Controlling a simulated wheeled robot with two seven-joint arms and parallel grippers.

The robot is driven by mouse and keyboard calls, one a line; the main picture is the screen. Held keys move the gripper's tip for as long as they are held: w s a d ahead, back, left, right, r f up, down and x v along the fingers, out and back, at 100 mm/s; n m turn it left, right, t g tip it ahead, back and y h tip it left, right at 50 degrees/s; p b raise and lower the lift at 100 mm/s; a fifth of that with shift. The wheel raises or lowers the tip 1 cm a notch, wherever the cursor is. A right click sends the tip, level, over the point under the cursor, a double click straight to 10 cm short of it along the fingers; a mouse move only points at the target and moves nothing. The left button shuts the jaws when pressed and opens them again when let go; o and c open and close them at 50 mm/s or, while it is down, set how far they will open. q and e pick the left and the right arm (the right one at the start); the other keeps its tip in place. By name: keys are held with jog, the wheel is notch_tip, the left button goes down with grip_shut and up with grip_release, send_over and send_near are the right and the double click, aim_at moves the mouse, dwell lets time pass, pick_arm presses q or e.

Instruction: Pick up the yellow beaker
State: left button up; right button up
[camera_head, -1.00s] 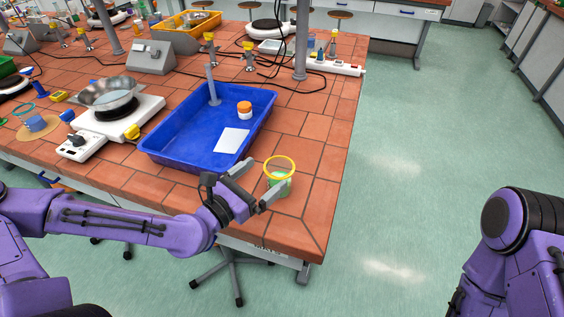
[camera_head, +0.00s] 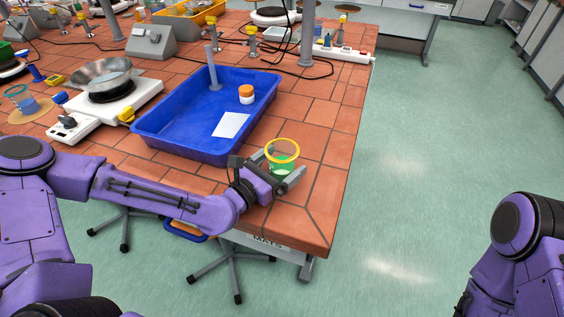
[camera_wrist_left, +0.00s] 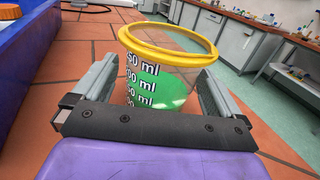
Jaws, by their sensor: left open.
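The yellow beaker (camera_head: 281,160) is a clear cup with a yellow rim and green liquid inside. It stands upright on the tiled bench near the front right corner. My left gripper (camera_head: 280,174) is open, with one finger on each side of the beaker. In the left wrist view the beaker (camera_wrist_left: 150,83) stands between the two open fingers, its volume marks facing me; I cannot tell whether either finger touches it. My right arm shows at the right edge of the head view, but its gripper is out of view.
A blue tray (camera_head: 178,139) holding a white card (camera_head: 231,125) and an orange-and-white jar (camera_head: 246,94) lies left of the beaker. A hotplate (camera_head: 139,103) with a metal bowl (camera_head: 97,75) stands further left. Bare tiles (camera_head: 322,147) lie right of the beaker, up to the bench edge.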

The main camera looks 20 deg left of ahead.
pick_arm(q)
jog(key=shift+x, duration=0.85)
jog(key=c, duration=1.1)
jog(key=shift+c, duration=0.2)
jog(key=shift+r, duration=0.1)
